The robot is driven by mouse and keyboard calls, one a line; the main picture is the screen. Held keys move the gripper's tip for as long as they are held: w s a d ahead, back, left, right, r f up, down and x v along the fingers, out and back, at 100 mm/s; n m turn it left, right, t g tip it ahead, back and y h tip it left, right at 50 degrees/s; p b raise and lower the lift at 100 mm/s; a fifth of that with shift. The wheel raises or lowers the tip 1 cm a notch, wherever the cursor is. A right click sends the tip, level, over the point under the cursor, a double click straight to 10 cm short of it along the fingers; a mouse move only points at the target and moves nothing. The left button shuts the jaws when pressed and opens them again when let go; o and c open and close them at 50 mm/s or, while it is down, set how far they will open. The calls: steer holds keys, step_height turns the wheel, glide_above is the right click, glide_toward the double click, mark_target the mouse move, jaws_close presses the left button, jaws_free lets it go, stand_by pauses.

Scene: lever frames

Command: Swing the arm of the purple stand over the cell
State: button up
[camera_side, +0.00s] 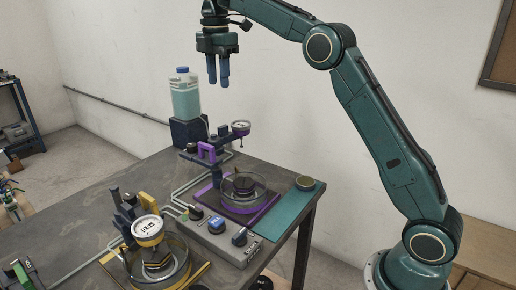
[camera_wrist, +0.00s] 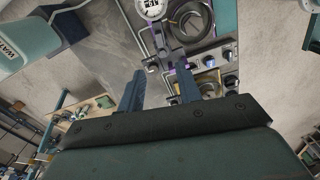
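The purple stand (camera_side: 217,176) is on the far part of the table in the side view, with a purple handle (camera_side: 206,152) on its arm. The arm carries a white dial gauge (camera_side: 240,128), which also shows in the wrist view (camera_wrist: 152,8). The cell, a round clear dish (camera_side: 262,194) with a dark piece inside, sits on a purple-edged base. In the wrist view the dial is beside the dish (camera_wrist: 190,18), not over it. My gripper (camera_side: 218,82) is high above the stand, fingers down, open and empty. Its fingers are apart in the wrist view (camera_wrist: 158,92).
A yellow stand with a dial (camera_side: 147,228) over its own dish is at the front left. A grey control box with knobs (camera_side: 216,228) lies between the stands. A water bottle (camera_side: 185,97) stands behind.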

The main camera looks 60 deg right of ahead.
mark_target(222, 127)
steer(key=shift+f, duration=0.1)
steer(key=shift+f, duration=6.8)
jaws_close()
